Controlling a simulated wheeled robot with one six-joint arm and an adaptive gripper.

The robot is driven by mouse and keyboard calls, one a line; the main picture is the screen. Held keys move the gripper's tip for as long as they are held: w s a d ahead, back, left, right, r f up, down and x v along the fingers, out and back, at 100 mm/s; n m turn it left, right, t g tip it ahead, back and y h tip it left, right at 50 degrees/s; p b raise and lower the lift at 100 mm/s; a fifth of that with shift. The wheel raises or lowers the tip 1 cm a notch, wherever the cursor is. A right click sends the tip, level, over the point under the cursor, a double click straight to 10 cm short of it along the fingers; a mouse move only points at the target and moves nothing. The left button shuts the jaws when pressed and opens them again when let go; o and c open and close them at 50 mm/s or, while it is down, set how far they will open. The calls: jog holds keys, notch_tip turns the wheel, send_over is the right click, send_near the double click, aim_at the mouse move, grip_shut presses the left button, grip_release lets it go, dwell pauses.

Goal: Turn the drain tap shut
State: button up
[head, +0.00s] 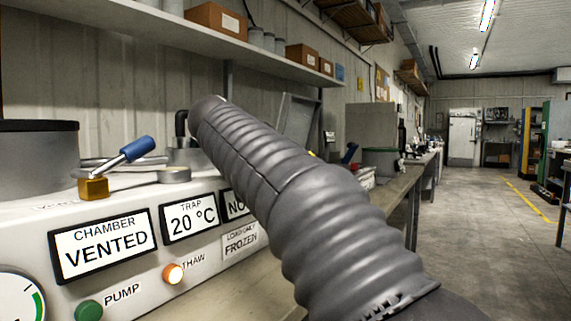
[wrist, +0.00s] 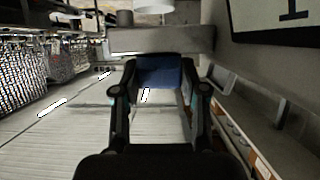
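In the wrist view, which is turned over with the ceiling at the bottom, my gripper (wrist: 160,70) has a finger on each side of a blue block-like handle (wrist: 160,72). The handle fills the space between the fingertips, and the fingers look shut on it. The rest of the tap cannot be made out there. In the head view my thick grey ribbed arm hides the gripper and this handle. A separate brass valve (head: 93,188) with a blue lever (head: 138,148) stands on the machine top at the left, clear of my arm.
The white machine (head: 130,287) has labels reading vented, 20 °C and frozen, a green pump button (head: 89,310) and a lit thaw button (head: 173,274). A grey bar (wrist: 160,40) lies close beyond my fingertips. A shelf (head: 200,35) runs above. The aisle floor (head: 480,235) at right is clear.

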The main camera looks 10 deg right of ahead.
jog(key=o, duration=0.3)
jog(key=shift+a, duration=0.1)
jog(key=v, duration=1.2)
jog(key=shift+f, duration=0.1)
